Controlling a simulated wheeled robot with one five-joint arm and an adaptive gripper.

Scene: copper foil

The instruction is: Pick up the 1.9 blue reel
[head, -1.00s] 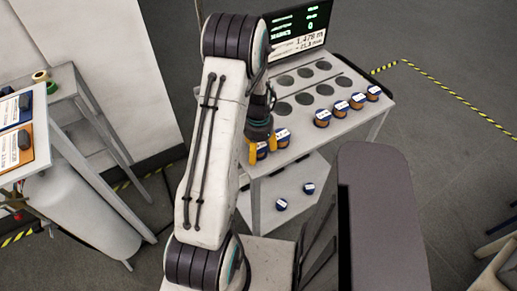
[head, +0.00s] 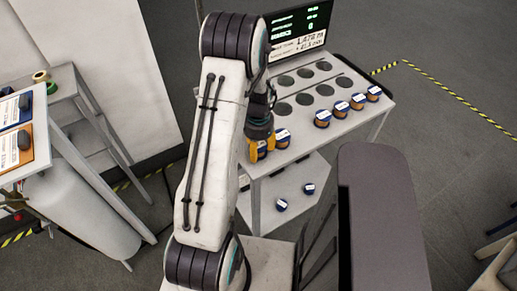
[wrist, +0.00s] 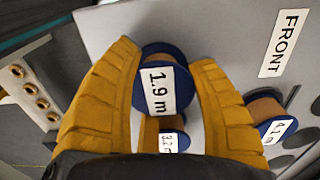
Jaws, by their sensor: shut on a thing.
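The 1.9 blue reel (wrist: 153,112) has blue flanges, a copper-brown middle and a white label reading "1.9 m" in the wrist view. My gripper (wrist: 164,58) has its yellow fingers on both sides of the reel and is shut on it. In the head view my gripper (head: 259,149) is at the near left corner of the table, and the reel (head: 262,151) is partly hidden between the fingers. I cannot tell whether the reel still touches the table.
Another blue reel (head: 282,140) stands close to the right of my gripper. Several more line the table's right edge (head: 345,133). A reel labelled "4.1 m" (wrist: 275,130) is beside my right finger. Two reels lie on the lower shelf (head: 262,188). A screen (head: 298,32) stands behind.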

